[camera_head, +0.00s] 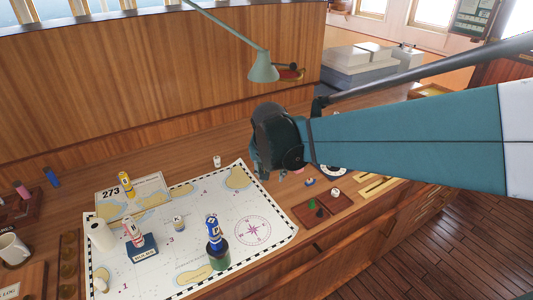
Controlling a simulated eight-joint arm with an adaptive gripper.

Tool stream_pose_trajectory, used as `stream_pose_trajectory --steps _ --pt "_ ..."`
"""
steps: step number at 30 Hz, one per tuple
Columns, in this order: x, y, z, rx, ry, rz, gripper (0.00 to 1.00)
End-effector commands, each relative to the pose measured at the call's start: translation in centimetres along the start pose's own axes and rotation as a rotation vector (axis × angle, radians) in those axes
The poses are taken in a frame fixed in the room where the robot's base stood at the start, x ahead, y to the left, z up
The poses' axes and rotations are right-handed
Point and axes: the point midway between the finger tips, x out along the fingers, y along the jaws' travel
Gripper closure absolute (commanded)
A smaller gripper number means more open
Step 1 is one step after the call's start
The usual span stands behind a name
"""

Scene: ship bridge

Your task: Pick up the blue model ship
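No thing is clearly recognisable as the blue model ship. A small blue piece (310,182) lies on the wooden desk to the right of the chart, just right of my gripper; it is too small to make out its shape. A larger blue figure with yellow marks (212,230) stands upright on a dark green cylinder (218,257) on the chart. My gripper (259,172) hangs over the desk near the chart's upper right corner, apart from both. Its fingers are dark and seen edge-on, so their opening is hidden.
A green lamp (263,67) hangs behind my gripper. A brown tray (318,221) lies right of the chart; a mug (13,250) stands left.

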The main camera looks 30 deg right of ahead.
Motion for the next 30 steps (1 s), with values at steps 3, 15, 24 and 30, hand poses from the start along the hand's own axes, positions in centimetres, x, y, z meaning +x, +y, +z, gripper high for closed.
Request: stream_pose_trajectory --steps 3,15,24,30 --pt "1.2 0.5 -1.8 0.060 -0.007 0.031 0.69" --pt "5.8 3.0 -6.5 0.269 -0.020 0.136 0.69" --pt "9.8 5.5 -9.6 0.427 -0.021 0.217 0.69" --pt "12.6 7.3 -11.3 0.532 -0.018 0.272 0.69"
